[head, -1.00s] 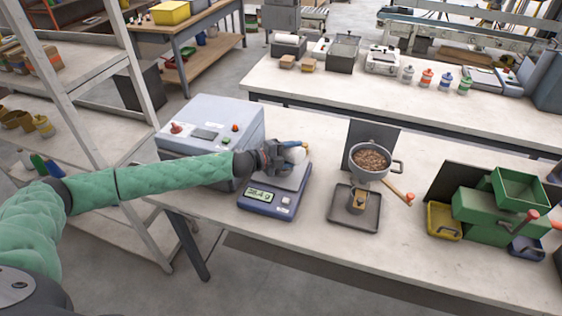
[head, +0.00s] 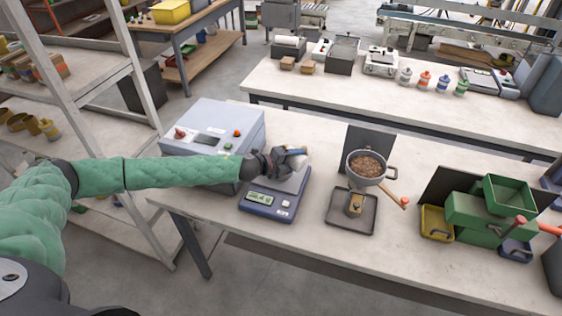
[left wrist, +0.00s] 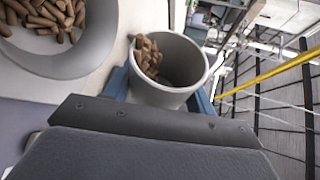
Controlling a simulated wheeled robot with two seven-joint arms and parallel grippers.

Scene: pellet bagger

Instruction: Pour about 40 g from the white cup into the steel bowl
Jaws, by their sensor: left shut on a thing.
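My left gripper (head: 284,158) is shut on the white cup (left wrist: 172,92), with blue fingers on either side of it in the left wrist view. Brown pellets are heaped against the cup's left wall, and its right side inside is bare. The steel bowl (left wrist: 101,52) is at the upper left of that view, left of the cup, with pellets inside. In the head view the gripper is over the back of the blue scale (head: 268,204); the gripper hides most of the cup and bowl there. The scale's digits are too small to read. My right gripper is out of view.
A grey box machine (head: 213,130) stands behind my left arm. Right of the scale, a pellet-filled hopper (head: 368,168) stands above a dark tray (head: 340,218). Green bins (head: 475,214) are further right. The table's front strip is clear.

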